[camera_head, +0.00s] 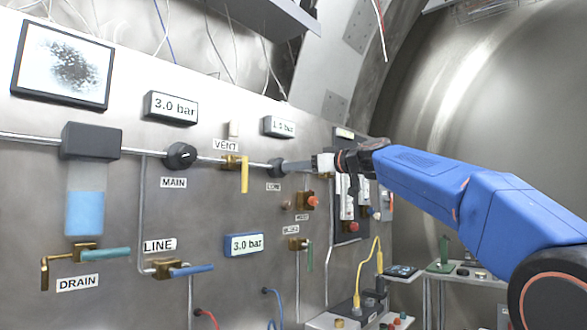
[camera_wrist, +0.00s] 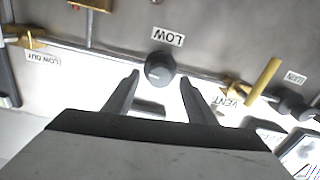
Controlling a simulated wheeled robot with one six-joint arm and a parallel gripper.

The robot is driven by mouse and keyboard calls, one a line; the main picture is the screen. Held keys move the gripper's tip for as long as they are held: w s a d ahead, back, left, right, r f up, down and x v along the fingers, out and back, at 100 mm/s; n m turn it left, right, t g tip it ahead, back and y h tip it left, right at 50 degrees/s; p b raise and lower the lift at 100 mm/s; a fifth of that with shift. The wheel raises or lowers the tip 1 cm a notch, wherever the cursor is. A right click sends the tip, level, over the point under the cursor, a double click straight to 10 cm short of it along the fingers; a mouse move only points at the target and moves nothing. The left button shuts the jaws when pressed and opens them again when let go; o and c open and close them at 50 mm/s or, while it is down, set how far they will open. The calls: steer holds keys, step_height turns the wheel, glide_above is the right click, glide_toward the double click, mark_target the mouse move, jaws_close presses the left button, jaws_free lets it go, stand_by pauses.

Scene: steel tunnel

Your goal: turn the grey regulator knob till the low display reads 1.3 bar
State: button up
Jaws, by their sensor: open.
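The grey regulator knob (camera_wrist: 160,70) sits on the steel panel below the display, with a pale mark on its face and a LOW label (camera_wrist: 167,37) beside it. In the head view the knob (camera_head: 277,167) shows at the left end of my gripper (camera_head: 300,165). In the wrist view, which is upside down, my gripper (camera_wrist: 160,84) is open. Its fingertips lie either side of the knob, with gaps visible; contact cannot be told. The low display (camera_head: 278,127) above the knob starts with 1, but its last digit is too small to read surely.
The VENT valve's yellow lever (camera_head: 244,175) hangs left of the knob. Further left are the black MAIN knob (camera_head: 181,156) and a display (camera_head: 170,108) reading 3.0 bar. A pipe runs along the panel. Valves and switches (camera_head: 348,197) crowd the panel below my gripper.

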steer(key=shift+x, duration=1.2)
steer(key=shift+c, duration=0.2)
steer(key=c, duration=1)
steer(key=shift+m, duration=0.3)
steer(key=shift+m, duration=2.6)
steer(key=o, duration=1)
